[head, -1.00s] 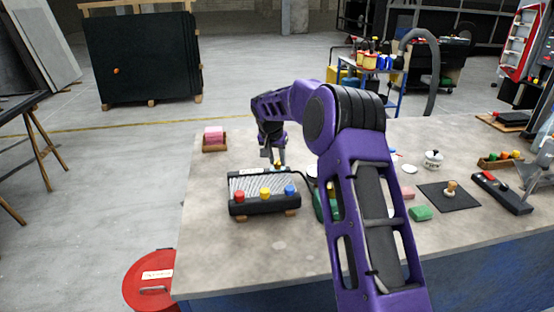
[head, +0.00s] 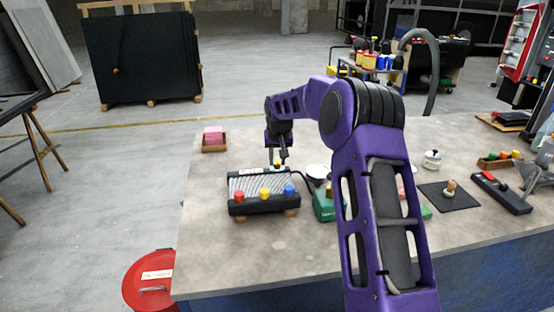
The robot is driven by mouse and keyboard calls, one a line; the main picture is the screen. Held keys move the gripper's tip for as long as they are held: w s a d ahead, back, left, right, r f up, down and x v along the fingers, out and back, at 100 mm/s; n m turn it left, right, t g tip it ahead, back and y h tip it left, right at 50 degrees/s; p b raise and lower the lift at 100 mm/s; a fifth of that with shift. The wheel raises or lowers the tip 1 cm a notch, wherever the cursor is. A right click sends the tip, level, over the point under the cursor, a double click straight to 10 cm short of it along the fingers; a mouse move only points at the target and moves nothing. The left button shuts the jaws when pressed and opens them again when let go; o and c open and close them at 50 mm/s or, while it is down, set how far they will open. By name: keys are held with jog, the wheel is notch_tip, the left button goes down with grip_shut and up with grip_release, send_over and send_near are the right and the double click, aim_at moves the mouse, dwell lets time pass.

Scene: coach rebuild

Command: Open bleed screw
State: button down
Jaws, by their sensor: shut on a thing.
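A black box-shaped unit (head: 264,208) with a ribbed silver top stands on the workbench, with red, yellow and blue knobs along its front. My gripper (head: 277,161) points down at the unit's back right corner. It is shut on a small brass-coloured piece (head: 277,166) there, which appears to be the bleed screw. The fingers and the small size hide most of its shape, and I cannot tell how far it is turned.
A green box (head: 324,208) with a dark hose stands right of the unit, partly behind my arm. The workbench (head: 235,255) is clear in front. A white pot (head: 432,159) stands farther right.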

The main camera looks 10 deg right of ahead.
jog(key=shift+n, duration=0.5)
jog(key=shift+y, duration=0.3)
jog(key=c, duration=0.6)
grip_release()
jog(key=shift+r, duration=0.1)
jog(key=v, duration=1.7)
jog(key=shift+r, duration=0.15)
